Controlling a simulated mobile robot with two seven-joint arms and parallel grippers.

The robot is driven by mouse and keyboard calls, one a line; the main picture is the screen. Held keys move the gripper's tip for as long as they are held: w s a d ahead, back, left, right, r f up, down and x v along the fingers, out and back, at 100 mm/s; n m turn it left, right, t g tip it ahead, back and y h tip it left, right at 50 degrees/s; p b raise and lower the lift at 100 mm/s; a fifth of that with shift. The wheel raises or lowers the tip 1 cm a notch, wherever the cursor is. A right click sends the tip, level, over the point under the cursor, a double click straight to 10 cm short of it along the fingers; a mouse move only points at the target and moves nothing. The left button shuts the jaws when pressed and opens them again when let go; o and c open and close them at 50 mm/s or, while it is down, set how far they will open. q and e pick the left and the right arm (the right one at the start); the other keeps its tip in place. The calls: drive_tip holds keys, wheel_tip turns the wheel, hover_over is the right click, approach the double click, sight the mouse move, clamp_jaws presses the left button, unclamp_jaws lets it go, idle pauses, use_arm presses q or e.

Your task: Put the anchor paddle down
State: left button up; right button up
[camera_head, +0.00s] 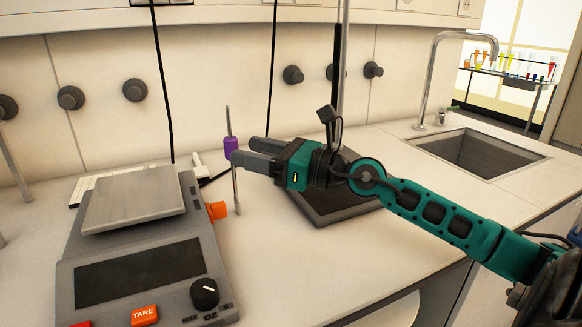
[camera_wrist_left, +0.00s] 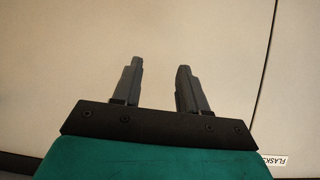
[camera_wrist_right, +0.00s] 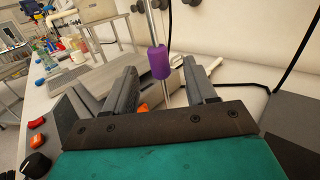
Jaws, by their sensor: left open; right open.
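The anchor paddle (camera_head: 231,148) is a thin metal rod with a purple grip, standing almost upright beside the scale. Its lower end comes down near the counter; I cannot tell whether it touches. My right gripper (camera_head: 243,153) is open at the purple grip. In the right wrist view the purple grip (camera_wrist_right: 159,62) and rod show in the gap between the open fingers of the right gripper (camera_wrist_right: 159,68). My left gripper (camera_wrist_left: 160,65) is open and empty before a pale cabinet front; it is out of the head view.
A dark flat plate (camera_head: 335,205) lies under my right arm. A sink (camera_head: 480,153) is at the right. The counter in front of the paddle is clear.

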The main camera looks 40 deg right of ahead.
drive_tip(key=b+v, duration=0.2)
drive_tip(key=v, duration=0.5)
idle(0.5)
drive_tip(key=shift+s, duration=0.1)
